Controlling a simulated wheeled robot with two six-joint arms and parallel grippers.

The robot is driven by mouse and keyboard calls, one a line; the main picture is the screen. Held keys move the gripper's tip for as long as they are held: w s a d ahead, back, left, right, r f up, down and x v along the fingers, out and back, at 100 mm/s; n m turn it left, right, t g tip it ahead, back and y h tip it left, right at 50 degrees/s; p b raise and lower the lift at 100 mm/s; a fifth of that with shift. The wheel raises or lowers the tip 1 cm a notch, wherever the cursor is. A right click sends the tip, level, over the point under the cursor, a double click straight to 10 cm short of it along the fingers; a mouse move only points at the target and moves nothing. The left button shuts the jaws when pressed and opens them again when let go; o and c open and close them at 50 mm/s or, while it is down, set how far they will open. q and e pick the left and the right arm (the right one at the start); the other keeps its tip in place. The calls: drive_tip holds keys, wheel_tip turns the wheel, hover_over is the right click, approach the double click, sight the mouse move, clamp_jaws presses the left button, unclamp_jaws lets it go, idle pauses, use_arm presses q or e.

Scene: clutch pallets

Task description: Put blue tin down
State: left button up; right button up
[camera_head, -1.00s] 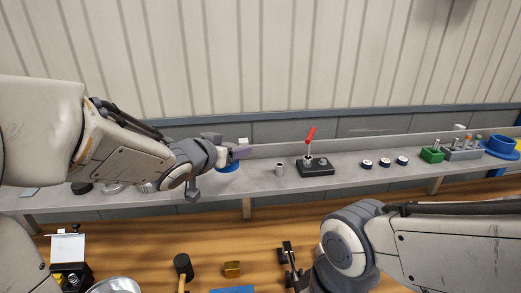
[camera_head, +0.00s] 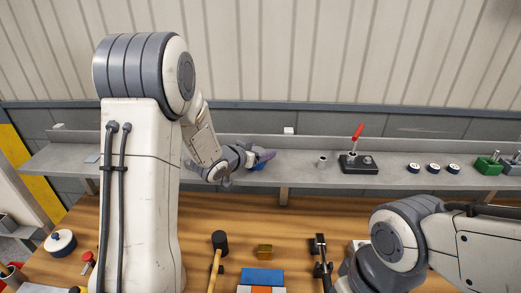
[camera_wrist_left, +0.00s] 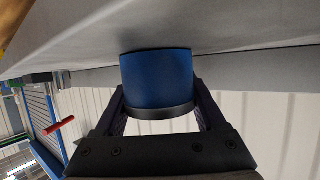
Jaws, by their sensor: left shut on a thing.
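The blue tin (camera_wrist_left: 157,80) is between the fingers of my left gripper (camera_wrist_left: 158,120) in the left wrist view, with a dark band at its near end. The fingers are shut on its sides. In the head view, my left gripper (camera_head: 260,157) is over the grey shelf (camera_head: 393,170), and a small bit of blue shows below it. The tin's far end is close to the shelf surface; I cannot tell whether it touches. My right arm is at the lower right, and its gripper is out of the frame.
A grey cup (camera_head: 322,161) and a dark box with a red lever (camera_head: 357,132) stand right of my left gripper. Several small round tins (camera_head: 433,167) and a green block (camera_head: 487,167) are farther right. A mallet (camera_head: 219,245) and brass block (camera_head: 265,251) lie on the wooden table.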

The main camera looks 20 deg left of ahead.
use_arm(q)
drive_tip(key=o, duration=1.4)
drive_tip(key=shift+f, duration=0.1)
drive_tip(key=b+v, duration=0.1)
drive_tip(key=v, duration=1.1)
drive_tip(key=s+d+f+g+y, duration=0.1)
drive_tip(key=s+d+f+g, duration=0.1)
drive_tip(key=s+d, duration=0.15)
drive_tip(key=s+d+f+m+g, duration=0.1)
drive_tip(key=s+d+g, duration=0.1)
drive_tip(key=d, duration=0.3)
drive_tip(key=s+d+f+g+y, duration=0.1)
drive_tip(key=s+d+f+g, duration=0.1)
drive_tip(key=s+d, duration=0.15)
drive_tip(key=s+d+m+g, duration=0.1)
drive_tip(key=s+d+g, duration=0.1)
drive_tip(key=s, duration=0.4)
drive_tip(key=s+d+m+g, duration=0.1)
drive_tip(key=s+d+g, duration=0.1)
drive_tip(key=s, duration=0.4)
drive_tip(key=s+d+f+m+g, duration=0.1)
drive_tip(key=s+d+g, duration=0.2)
drive_tip(key=s, duration=0.3)
drive_tip(key=shift+s+d+f+m, duration=0.1)
drive_tip(key=shift+s+d+m, duration=0.2)
drive_tip(key=shift+s+d, duration=0.1)
